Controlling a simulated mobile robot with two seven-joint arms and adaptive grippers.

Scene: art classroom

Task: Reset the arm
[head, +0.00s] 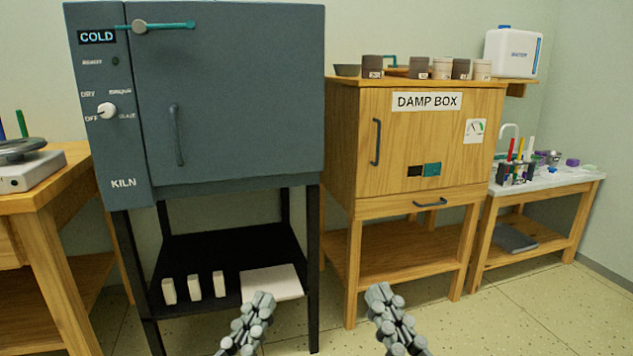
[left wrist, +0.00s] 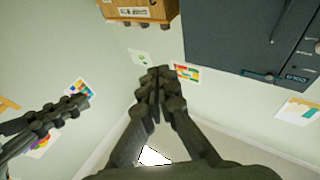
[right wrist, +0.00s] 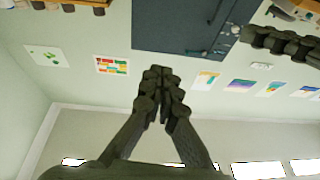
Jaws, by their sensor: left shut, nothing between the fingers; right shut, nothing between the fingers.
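My left gripper (head: 262,300) is at the bottom middle of the head view, in front of the kiln's lower shelf. It is shut and empty; its closed fingers also show in the left wrist view (left wrist: 158,75). My right gripper (head: 378,292) is a little to the right, in front of the damp box stand. It is shut and empty, and its fingers meet in the right wrist view (right wrist: 160,75). The two grippers are apart and touch nothing that I can see.
The grey kiln (head: 240,90) stands at left, door closed, reading COLD. White posts (head: 194,286) and a pale slab (head: 270,282) lie on its shelf. The wooden damp box (head: 410,150) is closed, with several pots on top. A sink table (head: 560,178) is at right. Floor (head: 500,320) is clear.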

